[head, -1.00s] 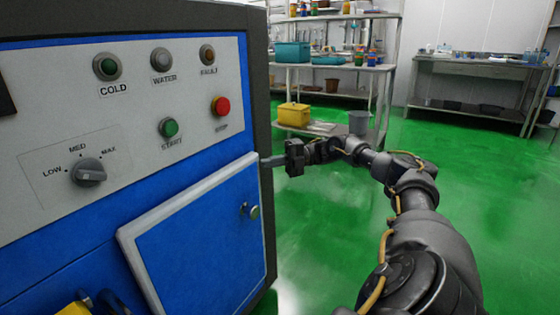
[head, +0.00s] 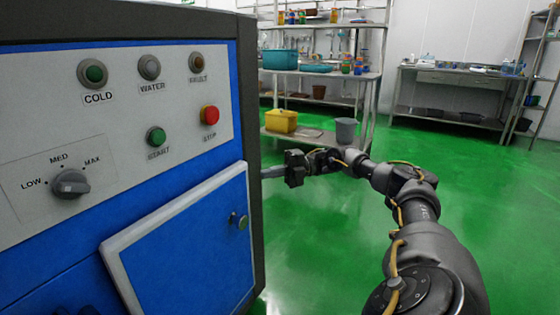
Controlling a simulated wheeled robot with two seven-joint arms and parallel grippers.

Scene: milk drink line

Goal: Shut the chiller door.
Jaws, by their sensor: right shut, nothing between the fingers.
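The chiller door (head: 190,250) is a blue panel with a pale rim and a small round knob (head: 242,221) near its right edge. My right gripper (head: 270,172) is shut and empty. It points left at the machine's right edge, above and right of the knob, apart from the door. I cannot tell if its tips touch the machine's side. My left gripper does not show.
The machine's panel carries a dial (head: 70,184), a red stop button (head: 209,115) and green buttons. Behind stand a metal rack with a yellow bin (head: 281,121) and a grey bucket (head: 346,131), and a steel table (head: 455,75). The green floor (head: 330,225) around my right arm is clear.

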